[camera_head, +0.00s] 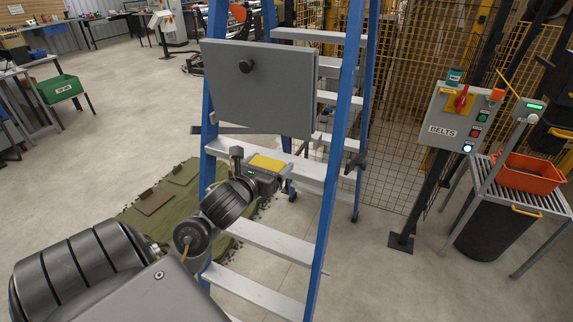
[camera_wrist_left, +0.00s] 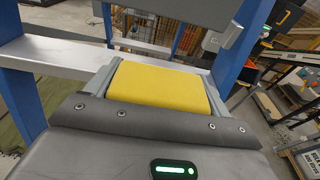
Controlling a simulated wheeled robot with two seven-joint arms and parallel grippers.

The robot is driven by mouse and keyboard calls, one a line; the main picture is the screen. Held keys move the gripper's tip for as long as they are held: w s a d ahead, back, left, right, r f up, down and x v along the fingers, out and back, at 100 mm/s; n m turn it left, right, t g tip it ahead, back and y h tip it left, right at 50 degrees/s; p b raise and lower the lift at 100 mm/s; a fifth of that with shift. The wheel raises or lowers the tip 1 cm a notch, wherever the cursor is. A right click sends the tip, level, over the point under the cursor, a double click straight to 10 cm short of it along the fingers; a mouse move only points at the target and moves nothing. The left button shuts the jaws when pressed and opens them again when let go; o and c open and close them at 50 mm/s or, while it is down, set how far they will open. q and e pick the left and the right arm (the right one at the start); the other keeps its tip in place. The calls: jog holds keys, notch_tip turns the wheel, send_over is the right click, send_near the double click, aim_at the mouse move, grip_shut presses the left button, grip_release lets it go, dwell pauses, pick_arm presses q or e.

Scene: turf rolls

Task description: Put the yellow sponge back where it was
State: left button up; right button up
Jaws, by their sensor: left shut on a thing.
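My left gripper (camera_head: 267,178) is shut on the yellow sponge (camera_head: 268,163), with a finger on each side of it. The sponge fills the middle of the left wrist view (camera_wrist_left: 158,86) and sits flat between the fingers. In the head view the gripper is at the blue stepladder (camera_head: 338,170), between its rails, just below a grey panel with a black knob (camera_head: 262,88). A pale ladder step (camera_wrist_left: 85,58) runs just beyond the sponge in the wrist view. I cannot tell whether the sponge touches it. My right gripper is not in view.
A green turf mat (camera_head: 145,228) with brown pieces lies on the floor behind the ladder. A BELTS control box (camera_head: 457,117) on a post and a stand with an orange bin (camera_head: 528,172) are at the right. Open floor (camera_head: 120,120) lies to the left.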

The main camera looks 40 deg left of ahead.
pick_arm(q)
jog(key=w+b, duration=0.2)
jog(key=b, duration=0.4)
send_over(287, 158)
jog(key=shift+s+d, duration=0.1)
jog(key=shift+s, duration=0.1)
jog(key=f+b, duration=0.2)
jog(key=b, duration=0.1)
jog(key=shift+w+f, duration=0.2)
jog(key=shift+f, duration=0.6)
jog(key=shift+r, duration=0.1)
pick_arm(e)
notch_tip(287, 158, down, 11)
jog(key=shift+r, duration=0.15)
